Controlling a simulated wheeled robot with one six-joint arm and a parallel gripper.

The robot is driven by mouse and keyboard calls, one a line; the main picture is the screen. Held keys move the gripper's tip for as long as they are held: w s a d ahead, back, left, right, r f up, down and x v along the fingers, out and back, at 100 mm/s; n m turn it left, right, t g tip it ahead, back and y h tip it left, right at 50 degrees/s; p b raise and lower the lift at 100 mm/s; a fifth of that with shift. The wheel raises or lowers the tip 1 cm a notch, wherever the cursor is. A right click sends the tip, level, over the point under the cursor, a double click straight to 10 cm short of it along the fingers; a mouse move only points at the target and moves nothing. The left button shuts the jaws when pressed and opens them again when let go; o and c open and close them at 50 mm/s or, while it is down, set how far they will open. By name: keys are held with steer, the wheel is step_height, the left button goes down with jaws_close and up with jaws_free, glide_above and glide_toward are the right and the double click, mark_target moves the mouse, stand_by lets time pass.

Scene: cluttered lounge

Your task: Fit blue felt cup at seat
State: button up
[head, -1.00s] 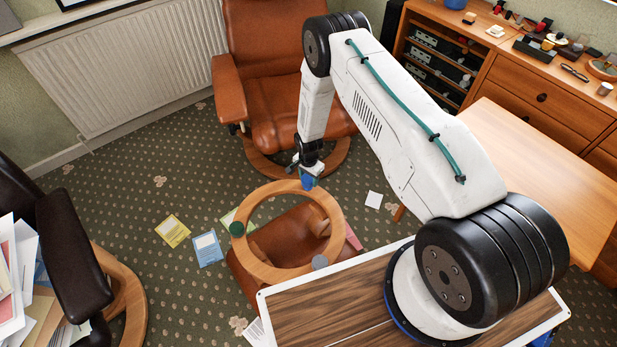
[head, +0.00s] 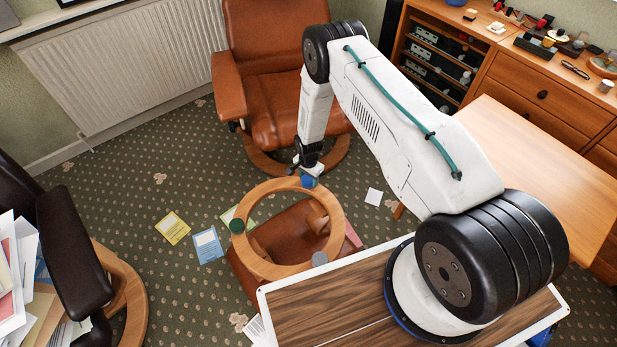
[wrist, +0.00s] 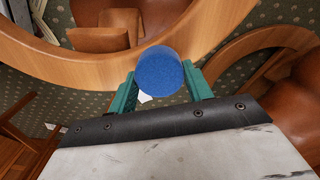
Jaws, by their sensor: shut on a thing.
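The blue felt cup (head: 308,182) is at the far right edge of an upturned wooden ring base (head: 334,215). My gripper (head: 307,174) reaches down from above, shut on the cup. In the wrist view the round blue face of the cup (wrist: 159,75) sits between the green fingers (wrist: 160,88), overlapping the edge of the wooden ring (wrist: 215,40). I cannot tell whether the cup touches the ring or is around a seat on it; any seat there is hidden. A green cup (head: 237,227) and a grey cup (head: 320,258) are on the ring's left and near sides.
The ring belongs to an upturned brown leather footstool (head: 275,240). A brown leather armchair (head: 275,100) stands just behind it. Cards (head: 172,229) and papers lie on the carpet to the left. A wooden table (head: 540,160) is at the right.

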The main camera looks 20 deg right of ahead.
mark_target(308, 178)
steer(key=shift+f, duration=0.15)
steer(key=o, duration=1)
step_height(308, 178, up, 8)
steer(key=shift+f, duration=0.15)
